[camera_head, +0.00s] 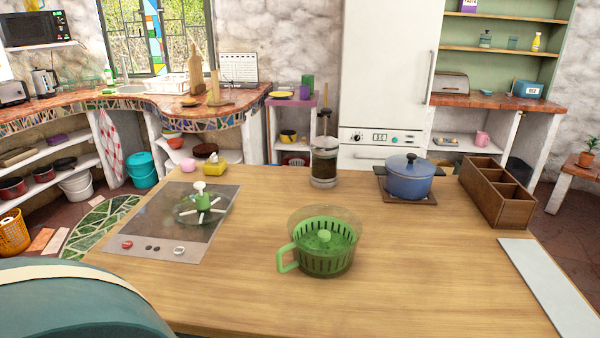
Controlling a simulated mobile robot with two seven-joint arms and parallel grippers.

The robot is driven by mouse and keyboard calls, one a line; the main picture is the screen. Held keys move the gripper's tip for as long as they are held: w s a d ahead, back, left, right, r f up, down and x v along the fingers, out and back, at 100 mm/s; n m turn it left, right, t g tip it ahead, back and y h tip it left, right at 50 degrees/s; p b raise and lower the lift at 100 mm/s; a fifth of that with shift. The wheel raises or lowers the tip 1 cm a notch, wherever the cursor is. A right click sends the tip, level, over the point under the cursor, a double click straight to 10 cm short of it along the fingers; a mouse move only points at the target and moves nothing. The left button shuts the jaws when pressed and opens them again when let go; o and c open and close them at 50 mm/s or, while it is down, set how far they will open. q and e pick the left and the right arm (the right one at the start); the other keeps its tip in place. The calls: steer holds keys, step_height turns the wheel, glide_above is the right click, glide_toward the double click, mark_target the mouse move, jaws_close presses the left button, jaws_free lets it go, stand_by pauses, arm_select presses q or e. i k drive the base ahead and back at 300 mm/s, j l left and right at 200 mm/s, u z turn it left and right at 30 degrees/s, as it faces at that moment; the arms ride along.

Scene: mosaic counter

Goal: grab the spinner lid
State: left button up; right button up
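A clear round disc with a green hub and a white knob, which looks like the spinner lid (204,201), lies over the dark cooktop (158,222) on the left of the wooden counter. White spokes show around its hub; I cannot tell whether they belong to the lid or to the burner under it. The spinner (322,248), a green slotted basket in a clear bowl with a green side handle, stands apart from it near the counter's middle. The spinner is uncovered at the top. Neither of my grippers is in view.
On the wooden counter (420,285), a glass press jug (324,160) stands at the back and a lidded blue pot (409,182) on a trivet. A brown divided box (497,190) and a pale board (550,285) are at right. The front middle is clear.

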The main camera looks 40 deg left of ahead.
mark_target(195, 209)
steer(key=u, duration=1.85)
steer(key=i+j, duration=0.1)
steer(key=j, duration=0.35)
steer(key=j+z, duration=0.15)
steer(key=j, duration=0.3)
steer(key=i, duration=0.05)
